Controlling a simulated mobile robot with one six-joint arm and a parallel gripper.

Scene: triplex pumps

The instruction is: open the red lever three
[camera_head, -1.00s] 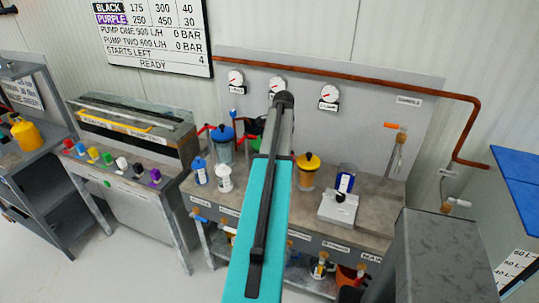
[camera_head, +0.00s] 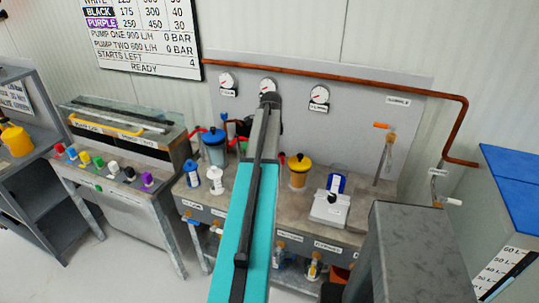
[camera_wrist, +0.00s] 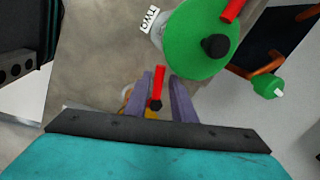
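In the wrist view a red lever (camera_wrist: 157,88) with a dark round end lies between the two purple fingers of my gripper (camera_wrist: 167,76). The fingers stand apart, with a gap on the lever's right; whether the left finger touches it I cannot tell. A second red lever (camera_wrist: 232,9) shows at the top, over a green round cap (camera_wrist: 192,42) with a black knob. In the head view my teal arm hides my gripper and the middle of the bench. A red handle (camera_head: 282,159) shows just right of my arm. No number is readable on any lever.
The grey bench (camera_head: 330,232) holds a yellow-lidded jar (camera_head: 299,172), a blue-lidded jar (camera_head: 214,149) and a white device (camera_head: 331,208). A copper pipe (camera_head: 400,88) runs along the wall behind. A tank with a blue top (camera_head: 515,185) stands at the right. The wrist view shows a green valve-like part (camera_wrist: 264,86).

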